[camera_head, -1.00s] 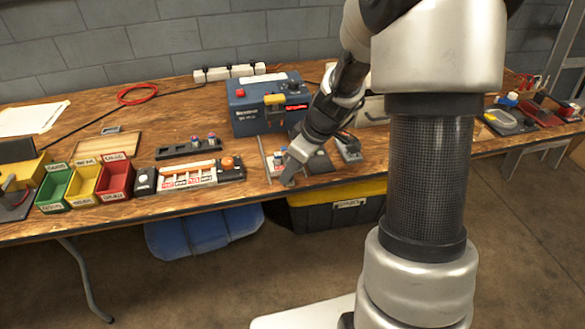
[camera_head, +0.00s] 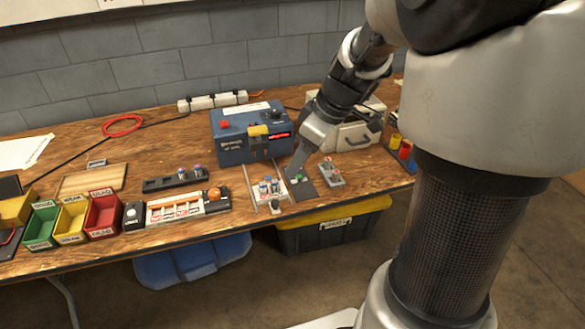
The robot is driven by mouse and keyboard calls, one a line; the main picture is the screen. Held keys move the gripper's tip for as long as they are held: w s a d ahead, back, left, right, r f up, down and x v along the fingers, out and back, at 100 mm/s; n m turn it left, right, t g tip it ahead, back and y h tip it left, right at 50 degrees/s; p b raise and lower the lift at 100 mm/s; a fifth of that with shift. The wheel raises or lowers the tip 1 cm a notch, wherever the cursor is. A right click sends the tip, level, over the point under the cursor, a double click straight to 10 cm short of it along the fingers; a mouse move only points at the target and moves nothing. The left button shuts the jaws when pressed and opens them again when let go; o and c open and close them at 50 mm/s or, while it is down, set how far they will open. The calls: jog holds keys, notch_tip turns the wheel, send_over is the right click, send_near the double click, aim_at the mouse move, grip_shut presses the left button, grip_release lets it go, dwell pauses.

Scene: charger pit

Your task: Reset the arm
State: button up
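My arm reaches over the wooden workbench (camera_head: 110,240) from the right. My gripper (camera_head: 295,168) points down and to the left, close above a dark pad (camera_head: 301,189) in front of the blue charger box (camera_head: 232,149). Only one side of its fingers shows, so I cannot tell whether it is open or shut, or whether it touches the pad. A small greenish object lies at the fingertips, partly hidden. Several small cells (camera_head: 268,187) stand on a light mat just left of the gripper.
Green (camera_head: 41,228), yellow (camera_head: 71,220) and red (camera_head: 103,216) bins stand at the left. A tester strip (camera_head: 175,209) and a dark rack (camera_head: 174,179) lie between bins and gripper. A grey case (camera_head: 358,135) stands behind at right. A power strip (camera_head: 213,101) is by the wall.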

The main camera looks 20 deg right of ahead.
jog(key=shift+s+d+r, duration=0.15)
jog(key=shift+r, duration=0.25)
jog(key=s+a+r+m+t+h, duration=0.1)
jog(key=s+a+r+m+h, duration=0.2)
jog(key=s, duration=0.6)
jog(key=s+a+r+m+t, duration=0.1)
jog(key=s+a+r+m, duration=0.2)
jog(key=s+r+m, duration=0.45)
notch_tip(320, 180, up, 19)
jog(key=s+n+p, duration=0.1)
jog(key=p, duration=2)
jog(key=shift+s+d, duration=0.15)
jog(key=shift+d, duration=0.15)
jog(key=shift+n, duration=0.25)
